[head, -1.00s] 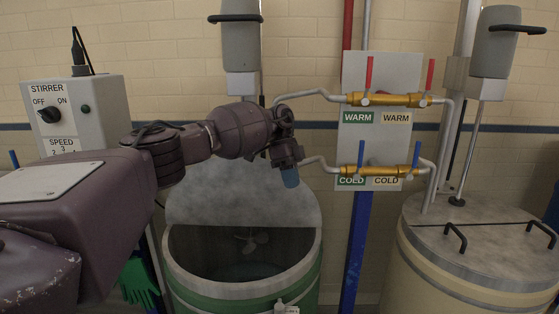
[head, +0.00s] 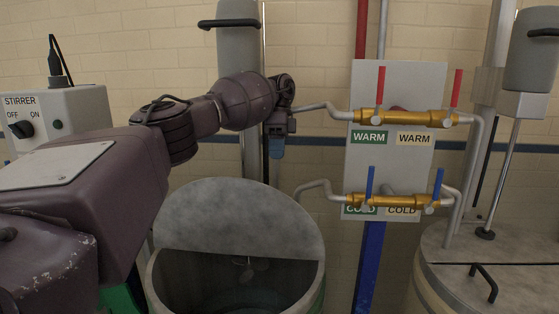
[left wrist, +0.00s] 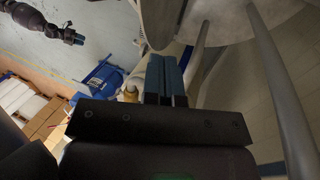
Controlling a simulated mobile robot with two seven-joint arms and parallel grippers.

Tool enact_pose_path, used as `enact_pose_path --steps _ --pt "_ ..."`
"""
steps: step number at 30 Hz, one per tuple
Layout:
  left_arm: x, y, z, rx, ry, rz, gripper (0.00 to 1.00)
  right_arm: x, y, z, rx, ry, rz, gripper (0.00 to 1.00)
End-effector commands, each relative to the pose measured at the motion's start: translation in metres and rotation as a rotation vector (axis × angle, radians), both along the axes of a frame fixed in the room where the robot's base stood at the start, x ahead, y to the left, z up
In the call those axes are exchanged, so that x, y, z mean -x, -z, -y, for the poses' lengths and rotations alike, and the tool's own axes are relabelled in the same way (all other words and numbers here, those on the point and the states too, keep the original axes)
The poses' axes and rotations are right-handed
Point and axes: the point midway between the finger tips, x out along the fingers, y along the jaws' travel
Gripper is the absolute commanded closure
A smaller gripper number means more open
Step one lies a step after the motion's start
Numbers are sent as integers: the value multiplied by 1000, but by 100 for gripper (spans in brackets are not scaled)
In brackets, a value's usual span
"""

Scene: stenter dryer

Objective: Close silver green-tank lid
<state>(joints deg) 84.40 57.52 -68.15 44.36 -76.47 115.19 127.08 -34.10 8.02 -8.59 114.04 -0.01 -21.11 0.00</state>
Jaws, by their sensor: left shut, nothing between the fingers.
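The silver lid (head: 240,215) of the green tank stands raised, tilted up at the back of the opening in the head view. The tank (head: 170,290) is open below it, with a stirrer propeller (head: 245,270) inside; its lower part is cut off by the frame. My left gripper (head: 276,150) is above the lid's upper edge, right of its middle, fingers down and apart from it in the picture. Its blue fingers (left wrist: 165,76) are together and empty in the left wrist view.
A pipe panel (head: 395,160) with red and blue valve levers is right of the gripper, its pipes reaching toward the lid. A second, cream tank (head: 490,265) with a closed lid stands at right. The stirrer box (head: 50,118) is at left.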

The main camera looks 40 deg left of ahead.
Motion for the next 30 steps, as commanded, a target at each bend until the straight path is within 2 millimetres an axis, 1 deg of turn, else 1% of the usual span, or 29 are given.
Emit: enact_pose_path --steps 1,3,8,15,18,21,30 --pt "2 9 0 0 1 -2 100 3 6 1 1 2 -8 60" --pt "5 17 1 0 1 -1 100 7 13 1 1 4 -17 60" --pt "13 39 5 0 2 -2 100 12 19 2 3 5 -29 60" --pt "23 68 11 -2 1 0 100 5 10 1 3 1 -13 60" --pt "25 76 13 -1 0 0 100 3 7 1 2 -1 -6 60" --pt "27 80 14 -1 0 2 100 1 5 1 3 -2 0 60" --pt "27 83 15 -1 0 2 100 -1 4 0 3 -3 4 60"
